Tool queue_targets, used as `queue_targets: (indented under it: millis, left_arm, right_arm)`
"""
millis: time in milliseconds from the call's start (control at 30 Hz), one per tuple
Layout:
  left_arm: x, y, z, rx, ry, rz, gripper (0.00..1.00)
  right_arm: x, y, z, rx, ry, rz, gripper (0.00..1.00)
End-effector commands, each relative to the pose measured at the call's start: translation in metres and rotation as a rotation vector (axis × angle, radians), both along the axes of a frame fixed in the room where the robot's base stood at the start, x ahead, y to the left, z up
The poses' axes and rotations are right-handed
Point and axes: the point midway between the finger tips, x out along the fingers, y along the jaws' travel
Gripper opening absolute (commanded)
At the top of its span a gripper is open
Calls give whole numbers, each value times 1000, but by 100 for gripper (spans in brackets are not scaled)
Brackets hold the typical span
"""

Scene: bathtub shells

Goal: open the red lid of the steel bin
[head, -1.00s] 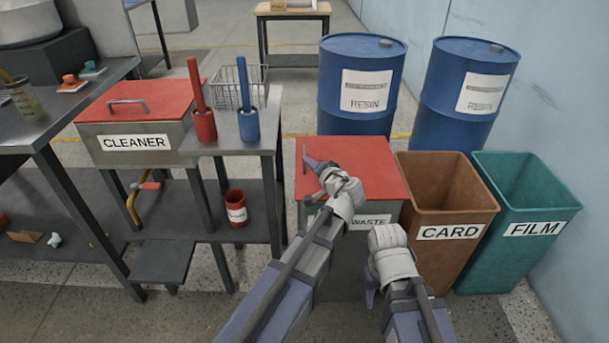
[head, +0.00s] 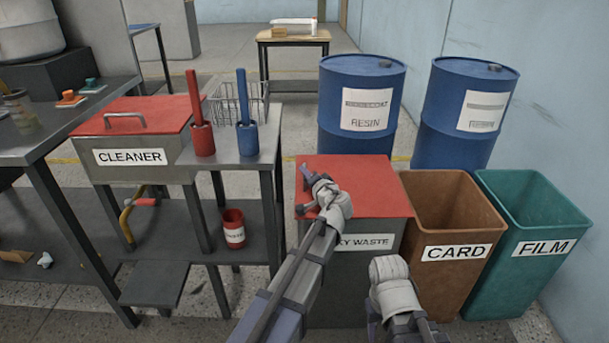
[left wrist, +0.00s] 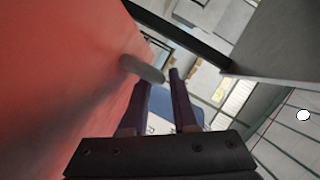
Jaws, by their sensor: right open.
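The steel bin (head: 340,285) has a label whose readable part is "Y WASTE". Its red lid (head: 375,190) lies flat and closed. My left gripper (head: 304,187) is over the lid's left edge. In the left wrist view the red lid (left wrist: 60,70) fills the left side, and a grey handle bar (left wrist: 142,69) crosses by the fingertips. The left fingers (left wrist: 161,82) stand apart; I cannot tell whether they touch the bar. My right gripper (head: 373,306) hangs low in front of the bin, open, with its fingers mostly hidden by its wrist.
A brown CARD bin (head: 450,215) and a green FILM bin (head: 540,215) stand open to the right. Blue resin drums (head: 360,105) are behind. On the left are a bench with a red-lidded CLEANER box (head: 130,157) and brush pots (head: 203,139). Floor shows between bench and bin.

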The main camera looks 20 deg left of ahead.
Motion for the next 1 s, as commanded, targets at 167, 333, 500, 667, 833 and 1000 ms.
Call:
queue_targets:
  millis: [167,333,500,667,833,1000]
  left_arm:
    - [18,12,-5,0,-1,2,27]
    - [18,13,-5,0,0,0,27]
    - [18,13,-5,0,0,0,19]
    - [18,13,-5,0,0,0,1]
    - [18,13,-5,0,0,0,0]
    - [18,13,-5,0,0,0,0]
  right_arm:
    - [0,0,-5,1,0,1,50]
    - [0,0,-5,1,0,1,50]
    - [0,0,-5,1,0,1,50]
    - [0,0,-5,1,0,1,50]
    - [0,0,-5,1,0,1,50]
    - [0,0,-5,1,0,1,50]
